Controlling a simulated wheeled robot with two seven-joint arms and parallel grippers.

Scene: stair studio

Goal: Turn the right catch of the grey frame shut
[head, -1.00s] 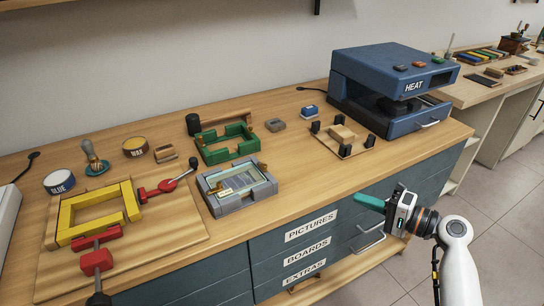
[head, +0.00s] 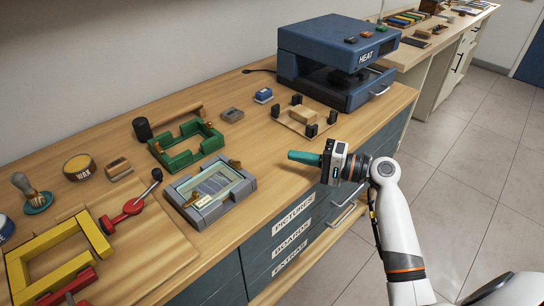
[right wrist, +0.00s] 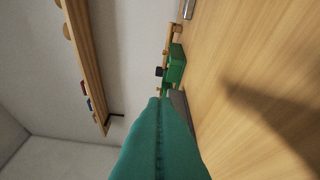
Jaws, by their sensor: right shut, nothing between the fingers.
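The grey frame (head: 244,190) lies flat on the bench with a glazed picture inside it. A small brass catch (head: 235,164) shows at its upper right edge; I cannot tell how far it is turned. Another small brass-coloured piece (head: 195,199) is at its lower left. My right gripper (head: 291,155) has teal fingers, shut and empty. It is to the right of the grey frame, apart from it, near the bench's front edge. In the right wrist view its fingers (right wrist: 155,145) hide most of the grey frame. My left gripper is not in view.
A green frame (head: 163,157) lies behind the grey one. A red clamp (head: 130,207) and yellow frame (head: 92,236) are at left. A board with black posts (head: 312,130) and the blue heat press (head: 300,70) are farther back. Bare bench lies right of the grey frame.

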